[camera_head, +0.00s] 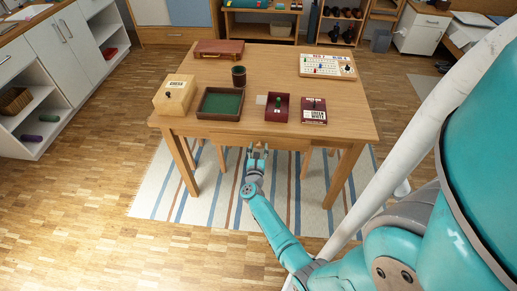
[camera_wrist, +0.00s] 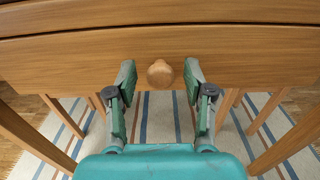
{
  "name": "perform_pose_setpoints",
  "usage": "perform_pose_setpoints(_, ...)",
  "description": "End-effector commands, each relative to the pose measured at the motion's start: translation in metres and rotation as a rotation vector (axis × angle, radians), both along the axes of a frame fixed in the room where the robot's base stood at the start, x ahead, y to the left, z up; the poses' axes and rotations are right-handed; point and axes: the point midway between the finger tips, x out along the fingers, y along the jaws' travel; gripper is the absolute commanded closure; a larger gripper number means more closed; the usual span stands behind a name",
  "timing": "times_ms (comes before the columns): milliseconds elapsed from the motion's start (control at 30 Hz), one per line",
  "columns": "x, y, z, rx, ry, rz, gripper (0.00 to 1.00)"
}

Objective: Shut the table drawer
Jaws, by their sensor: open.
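The wooden table (camera_head: 345,115) stands in the middle of the head view. Its drawer (camera_wrist: 240,55) has a wide wooden front, seen close up in the wrist view below the tabletop edge. A round wooden knob (camera_wrist: 160,74) sits at the middle of that front. My gripper (camera_head: 257,150) is at the table's near side, below the tabletop edge. In the wrist view its open fingers (camera_wrist: 160,78) stand one on each side of the knob, with gaps between. A thin dark seam runs above the drawer front; I cannot tell how far the drawer sticks out.
On the tabletop are a green-lined tray (camera_head: 220,118), a wooden box (camera_head: 175,95), a dark cup (camera_head: 239,77), red boxes (camera_head: 314,110), a game board (camera_head: 327,66) and a brown case (camera_head: 219,48). Table legs (camera_head: 181,160) flank my gripper. A striped rug (camera_head: 158,190) lies below.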

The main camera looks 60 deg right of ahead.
Motion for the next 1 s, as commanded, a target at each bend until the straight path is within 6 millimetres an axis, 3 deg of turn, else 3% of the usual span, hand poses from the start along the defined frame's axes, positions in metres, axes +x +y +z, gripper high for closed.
perform_pose_setpoints(67, 0.000, 0.000, 0.000, 0.000, 0.000, 0.000, 0.48)
perform_pose_setpoints(267, 0.000, 0.000, 0.000, 0.000, 0.000, 0.000, 0.98)
perform_pose_setpoints(300, 0.000, 0.000, 0.000, 0.000, 0.000, 0.000, 1.00)
perform_pose_setpoints(500, 0.001, -0.002, 0.000, 0.000, 0.000, -0.001, 1.00)
perform_pose_setpoints(800, 0.015, -0.036, 0.000, 0.000, 0.001, -0.001, 1.00)
perform_pose_setpoints(1000, 0.017, -0.042, 0.000, 0.001, 0.000, 0.000, 1.00)
